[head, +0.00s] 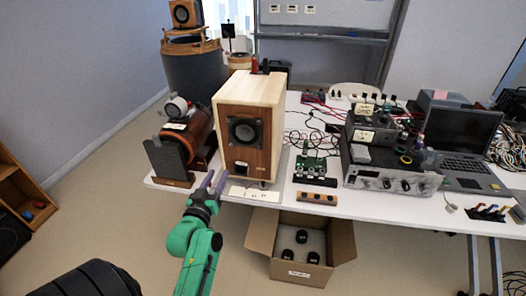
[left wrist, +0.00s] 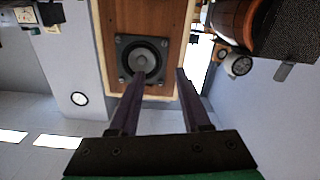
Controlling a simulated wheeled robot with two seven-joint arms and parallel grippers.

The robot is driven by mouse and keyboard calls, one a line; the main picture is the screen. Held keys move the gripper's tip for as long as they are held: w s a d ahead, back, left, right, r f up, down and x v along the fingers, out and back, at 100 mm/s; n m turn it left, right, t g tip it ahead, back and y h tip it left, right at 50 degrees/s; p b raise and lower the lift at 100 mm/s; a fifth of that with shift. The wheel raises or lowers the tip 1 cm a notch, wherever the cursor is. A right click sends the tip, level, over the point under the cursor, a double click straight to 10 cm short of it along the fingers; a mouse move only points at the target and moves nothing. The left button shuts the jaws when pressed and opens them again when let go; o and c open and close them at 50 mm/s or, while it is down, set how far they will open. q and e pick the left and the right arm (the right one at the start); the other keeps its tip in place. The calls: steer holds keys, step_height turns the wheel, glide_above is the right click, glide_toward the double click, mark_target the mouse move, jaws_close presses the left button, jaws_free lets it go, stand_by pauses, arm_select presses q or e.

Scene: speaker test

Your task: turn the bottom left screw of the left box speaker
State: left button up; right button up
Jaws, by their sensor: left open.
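The box speaker (head: 250,125) is a pale wooden box with a brown front at the table's left side. Its dark square driver (head: 246,131) sits in the front panel. The left wrist view looks upside down; there the driver (left wrist: 141,60) has small pale screws at its frame corners, too small to judge their turn. My left gripper (head: 217,180) is open and empty, in front of and below the driver, left of the box's middle. In the left wrist view its fingers (left wrist: 160,75) point toward the front panel, one finger tip overlapping the driver's edge. My right gripper is not in view.
A dark orange cylinder device (head: 186,137) stands close to the left of the speaker. A green circuit board (head: 310,166) and electronics boxes (head: 385,160) lie to the right on the white table (head: 350,203). An open cardboard box (head: 262,238) stands below the table's front edge.

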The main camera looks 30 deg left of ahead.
arm_select(q)
steer(key=b, duration=0.2)
glide_toward(231, 145)
steer(key=b+x, duration=0.1)
steer(key=x, duration=0.2)
steer(key=b+x, duration=0.2)
steer(key=x, duration=0.2)
steer(key=shift+w+a+f, duration=0.15)
steer(key=shift+w+f, duration=0.05)
steer(key=shift+w, duration=0.1)
steer(key=shift+w+a, duration=0.1)
steer(key=shift+w, duration=0.15)
steer(key=shift+r, duration=0.15)
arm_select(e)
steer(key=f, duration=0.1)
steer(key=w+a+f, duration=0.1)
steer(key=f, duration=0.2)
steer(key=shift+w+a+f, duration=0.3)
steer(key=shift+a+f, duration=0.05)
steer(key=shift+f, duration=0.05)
arm_select(q)
steer(key=shift+c, duration=0.9)
steer(key=shift+s, duration=0.1)
jaws_close()
